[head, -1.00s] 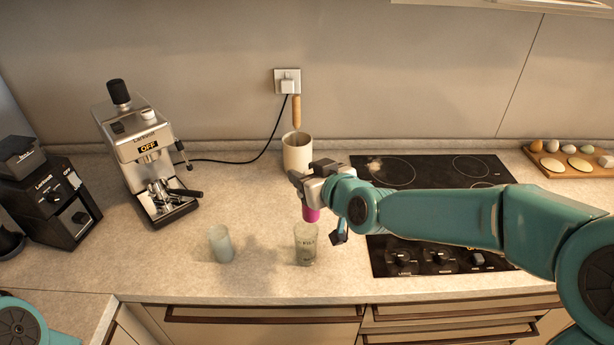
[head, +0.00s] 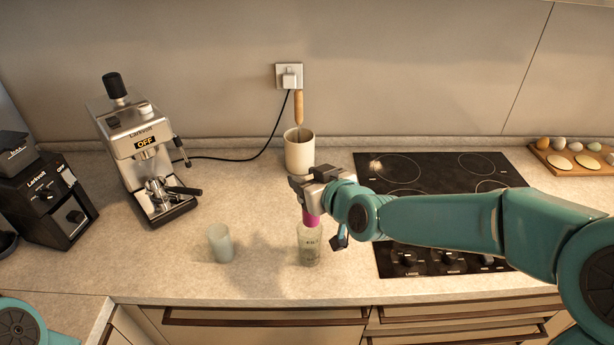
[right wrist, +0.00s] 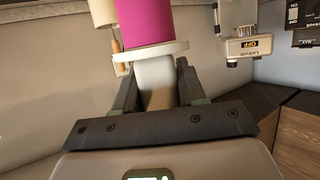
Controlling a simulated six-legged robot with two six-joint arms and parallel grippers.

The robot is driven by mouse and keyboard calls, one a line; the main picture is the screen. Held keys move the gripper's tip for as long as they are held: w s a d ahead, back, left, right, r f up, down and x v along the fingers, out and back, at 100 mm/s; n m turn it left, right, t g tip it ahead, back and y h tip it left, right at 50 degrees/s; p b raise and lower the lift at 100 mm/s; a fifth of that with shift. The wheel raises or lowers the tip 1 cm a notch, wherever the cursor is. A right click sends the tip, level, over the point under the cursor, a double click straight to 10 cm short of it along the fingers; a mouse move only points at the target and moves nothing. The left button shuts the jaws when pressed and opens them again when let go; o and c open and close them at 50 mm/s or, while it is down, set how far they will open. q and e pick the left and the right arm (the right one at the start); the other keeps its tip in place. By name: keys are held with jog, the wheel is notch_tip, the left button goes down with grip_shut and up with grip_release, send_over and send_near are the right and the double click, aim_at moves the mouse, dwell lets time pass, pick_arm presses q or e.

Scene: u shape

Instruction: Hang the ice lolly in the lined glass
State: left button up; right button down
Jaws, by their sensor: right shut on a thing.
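The magenta ice lolly (head: 311,219) is below my right gripper (head: 308,190) in the head view. Its lower end is at the mouth of the clear glass with markings (head: 309,246); I cannot tell how far inside it is. In the right wrist view, the lolly (right wrist: 144,22) has a pale disc (right wrist: 150,52) at its base. My right gripper (right wrist: 155,85) is shut on the pale handle beside that disc. The glass is upright on the counter. A pale frosted glass (head: 220,244) stands to its left. My left gripper is out of view.
A cream crock (head: 299,152) with a wooden handle stands behind. A black hob (head: 450,258) lies to the right, partly under my arm. An espresso machine (head: 143,150) and a grinder (head: 45,200) stand at left. The counter between the frosted glass and espresso machine is clear.

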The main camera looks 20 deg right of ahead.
jog(key=shift+w+a+f+b, duration=0.2)
jog(key=shift+f+b, duration=0.2)
jog(key=shift+f, duration=0.4)
jog(key=shift+s+d+f+b, duration=0.15)
jog(key=shift+f+b, duration=0.5)
jog(key=shift+f, duration=0.1)
notch_tip(320, 180, down, 3)
jog(key=shift+r+b, duration=0.1)
jog(key=shift+b, duration=0.9)
jog(key=shift+f+b, duration=1.8)
jog(key=shift+b, duration=0.15)
grip_release()
